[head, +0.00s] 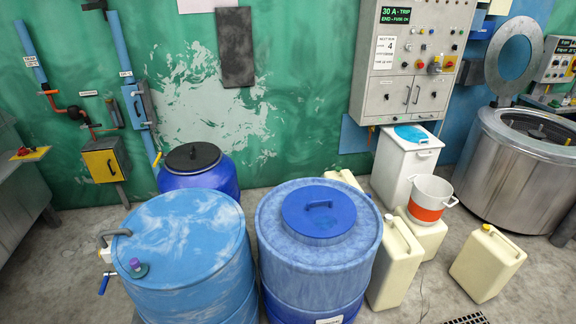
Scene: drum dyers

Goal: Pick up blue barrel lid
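A round blue lid (318,211) with a raised handle lies flat on top of a blue barrel (312,270) in the lower middle. A lighter blue drum (185,240) stands to its left, with a grey bent pipe and a small purple-capped fitting on its top. Behind them stands a darker blue barrel (200,180) with a black lid (192,156). Neither of my grippers shows in the head view.
Cream jerrycans (393,264) (487,258) stand on the floor at the right. A white bucket with an orange band (430,198) sits by a white bin (402,165). A steel drum machine (518,170) is at far right. A control cabinet (413,60) hangs on the green wall.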

